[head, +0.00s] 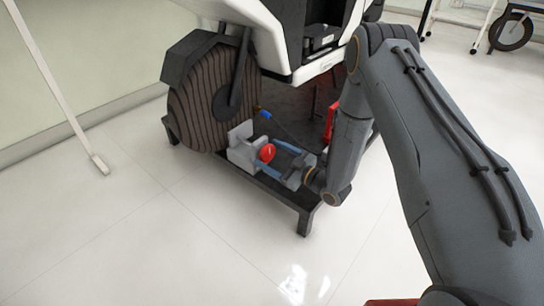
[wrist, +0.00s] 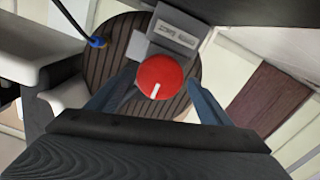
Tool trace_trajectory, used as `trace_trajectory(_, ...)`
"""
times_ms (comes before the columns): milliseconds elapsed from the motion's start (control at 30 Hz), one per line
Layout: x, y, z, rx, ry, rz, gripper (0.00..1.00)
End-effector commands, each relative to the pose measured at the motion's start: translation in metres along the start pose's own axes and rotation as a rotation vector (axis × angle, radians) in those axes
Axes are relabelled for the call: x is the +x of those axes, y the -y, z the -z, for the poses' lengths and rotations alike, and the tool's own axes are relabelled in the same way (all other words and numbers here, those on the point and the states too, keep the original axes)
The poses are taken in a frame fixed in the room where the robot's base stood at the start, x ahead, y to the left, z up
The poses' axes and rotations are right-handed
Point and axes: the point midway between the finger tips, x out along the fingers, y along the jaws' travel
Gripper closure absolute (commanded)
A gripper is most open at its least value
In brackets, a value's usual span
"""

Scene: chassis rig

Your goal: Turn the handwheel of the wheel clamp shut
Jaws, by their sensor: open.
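The red handwheel (head: 267,153) sits on the grey wheel clamp (head: 241,150), low beside the large dark ribbed wheel (head: 205,95). In the wrist view the round red handwheel (wrist: 160,77) has a white mark pointing down toward my gripper, and the grey clamp block (wrist: 168,37) with a label is behind it. My gripper (head: 281,158) is open, with its blue fingers toward the handwheel. In the wrist view the fingers (wrist: 160,95) stand left and right of the handwheel. I cannot tell whether they touch it.
A dark stand (head: 306,222) with legs carries the wheel and clamp. A blue-tipped lever (head: 265,114) rises behind the clamp, and a red part (head: 330,121) stands to the right. A white body (head: 240,14) overhangs the wheel. The floor (head: 130,220) in front is clear.

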Motion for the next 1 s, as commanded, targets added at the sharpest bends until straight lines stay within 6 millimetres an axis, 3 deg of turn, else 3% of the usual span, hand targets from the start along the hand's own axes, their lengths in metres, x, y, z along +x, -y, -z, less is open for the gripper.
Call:
trace_trajectory(100, -0.0002, 0.0, 0.0002, 0.0, 0.0, 0.0, 0.29)
trace_trajectory(333, -0.0003, 0.0003, 0.0001, 0.0, 0.0, 0.001, 0.67)
trace_trajectory(667, -0.0008, 0.0009, 0.0006, 0.04, 0.001, 0.002, 0.68)
trace_trajectory(1000, -0.0013, 0.0003, 0.0019, 0.263, 0.002, 0.003, 0.68)
